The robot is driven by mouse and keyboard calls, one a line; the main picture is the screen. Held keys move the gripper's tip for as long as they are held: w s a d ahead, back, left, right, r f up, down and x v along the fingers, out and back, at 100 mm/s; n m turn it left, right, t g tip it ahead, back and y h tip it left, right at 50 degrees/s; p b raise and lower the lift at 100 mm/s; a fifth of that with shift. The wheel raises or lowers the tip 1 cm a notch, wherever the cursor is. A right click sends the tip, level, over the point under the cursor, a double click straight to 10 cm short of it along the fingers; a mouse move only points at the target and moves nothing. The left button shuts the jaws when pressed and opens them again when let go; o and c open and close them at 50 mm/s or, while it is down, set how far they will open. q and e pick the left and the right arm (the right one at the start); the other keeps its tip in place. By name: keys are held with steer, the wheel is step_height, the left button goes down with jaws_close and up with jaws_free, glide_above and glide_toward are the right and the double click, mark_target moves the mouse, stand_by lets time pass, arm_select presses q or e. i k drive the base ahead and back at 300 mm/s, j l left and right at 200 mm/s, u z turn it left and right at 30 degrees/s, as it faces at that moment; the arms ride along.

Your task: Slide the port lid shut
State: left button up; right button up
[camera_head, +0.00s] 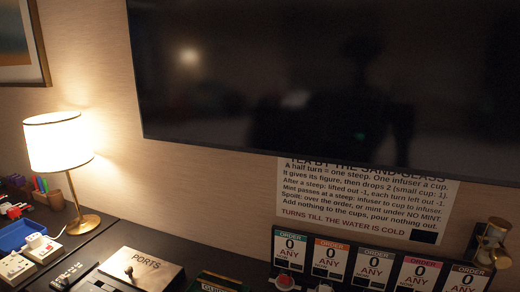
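The port lid (150,266) is a brass-coloured plate marked "PORTS" at the bottom of the head view, left of centre. A small knob (129,271) stands on it. The lid lies on the dark desk top, and its lower edge is cut off by the frame. I cannot tell from here how far open it is. Neither of my grippers is in view.
A lit lamp (58,146), a blue tray (24,234), white plug blocks (41,247) and a pen cup (50,197) stand at left. Several order cards (328,258) and a sand-glass (492,243) are at right. A dark screen (330,80) hangs above. Bare desk (120,236) lies behind the lid.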

mark_target(145, 273)
steer(key=j+z, duration=0.25)
steer(key=j, duration=0.45)
steer(key=k+j+z, duration=0.1)
steer(key=j+z, duration=0.15)
steer(key=j, duration=0.4)
